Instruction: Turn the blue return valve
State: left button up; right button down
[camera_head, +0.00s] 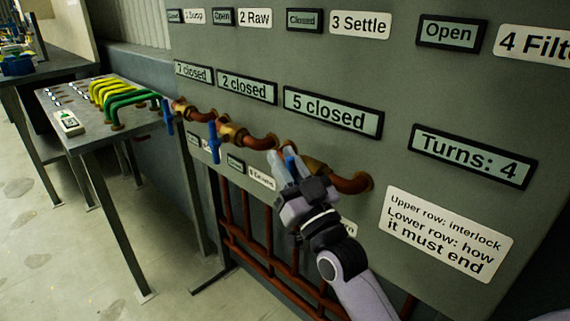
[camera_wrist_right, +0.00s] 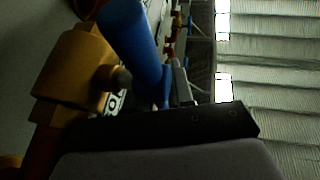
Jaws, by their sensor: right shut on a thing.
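A row of brass valves with blue lever handles runs along the lower part of a grey panel. My right gripper (camera_head: 284,163) is shut on the blue handle (camera_head: 290,152) of the rightmost valve, and its fingers partly hide that handle. The valve's brass body (camera_head: 314,166) sits on a copper pipe. In the right wrist view the blue handle (camera_wrist_right: 135,45) stands tilted beside the brass body (camera_wrist_right: 75,72), close against the dark finger. Two other blue handles, a middle one (camera_head: 214,142) and a left one (camera_head: 168,117), hang down. My left gripper is not in view.
Displays read "5 closed" (camera_head: 333,112), "2 closed" (camera_head: 247,87) and "Turns: 4" (camera_head: 472,156). A sign (camera_head: 447,234) about the upper and lower rows is at the right. A table (camera_head: 85,137) with green and yellow handles stands at the left. Copper pipes (camera_head: 260,238) run below the panel.

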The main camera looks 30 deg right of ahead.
jog(key=c, duration=1.4)
grip_release()
jog(key=shift+r, duration=0.1)
jog(key=shift+o, duration=0.2)
jog(key=v, duration=0.7)
